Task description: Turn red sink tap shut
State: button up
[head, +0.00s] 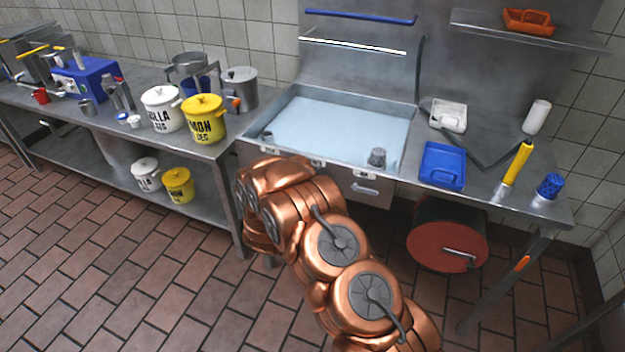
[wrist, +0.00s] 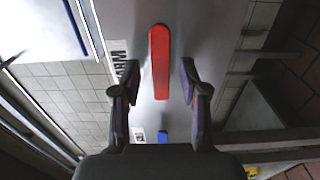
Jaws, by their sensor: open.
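The red tap (wrist: 160,62) shows in the wrist view as a long straight lever on a grey metal panel, pointing up and down the picture. My gripper (wrist: 159,78) is open, with one dark finger on each side of the lever's lower part and visible gaps on both sides. I cannot tell how deep the fingers reach. In the head view my copper arm stretches to the front left of the steel sink (head: 408,140), which holds pale blue water. My gripper and the red tap do not show there.
A small blue part (wrist: 163,136) sits below the red lever. A label (wrist: 119,62) with dark letters is at its left. A yellow pot (head: 204,118) stands on the left counter, and a blue tray (head: 442,165) lies right of the sink. A red-ended drum (head: 447,240) is underneath.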

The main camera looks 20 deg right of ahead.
jog(key=v, duration=1.2)
dwell(0.5)
